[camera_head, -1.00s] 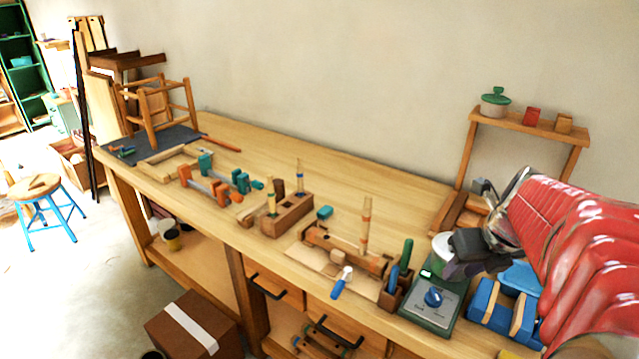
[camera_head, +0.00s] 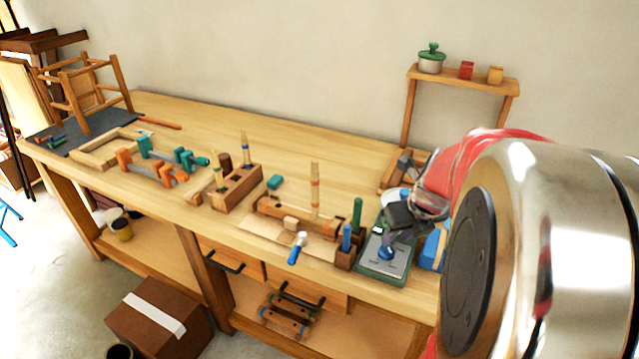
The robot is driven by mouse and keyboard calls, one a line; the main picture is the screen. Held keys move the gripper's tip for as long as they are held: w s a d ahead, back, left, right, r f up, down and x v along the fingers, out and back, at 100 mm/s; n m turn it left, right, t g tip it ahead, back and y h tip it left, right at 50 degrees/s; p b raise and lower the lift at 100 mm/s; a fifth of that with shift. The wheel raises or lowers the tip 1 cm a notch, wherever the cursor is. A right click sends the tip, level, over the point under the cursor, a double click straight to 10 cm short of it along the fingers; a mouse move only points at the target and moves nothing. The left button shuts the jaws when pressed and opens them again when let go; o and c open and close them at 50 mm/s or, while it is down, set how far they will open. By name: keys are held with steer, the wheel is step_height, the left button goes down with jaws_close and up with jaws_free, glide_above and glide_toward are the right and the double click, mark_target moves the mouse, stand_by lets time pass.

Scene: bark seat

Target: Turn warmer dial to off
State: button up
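The warmer (camera_head: 372,268) is a green box with a grey front panel near the front right of the workbench. Its blue dial (camera_head: 387,254) sits on that panel, with small markings too small to read. A white round pot or plate (camera_head: 394,196) shows partly at the warmer's back, behind my gripper. My gripper (camera_head: 396,236) is dark and hangs just above and behind the dial; contact cannot be told. Its fingers overlap in this view, so their opening is unclear. My red and metal arm covers the right side.
A wooden block with green and blue handles (camera_head: 345,257) stands just left of the warmer. A blue object (camera_head: 431,250) is close on its right. A wooden shelf (camera_head: 460,78) with a lidded pot stands behind. The bench's back middle is clear.

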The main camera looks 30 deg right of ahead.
mark_target(389, 250)
steer(key=shift+x, duration=3.15)
steer(key=shift+c, duration=0.2)
jaws_close()
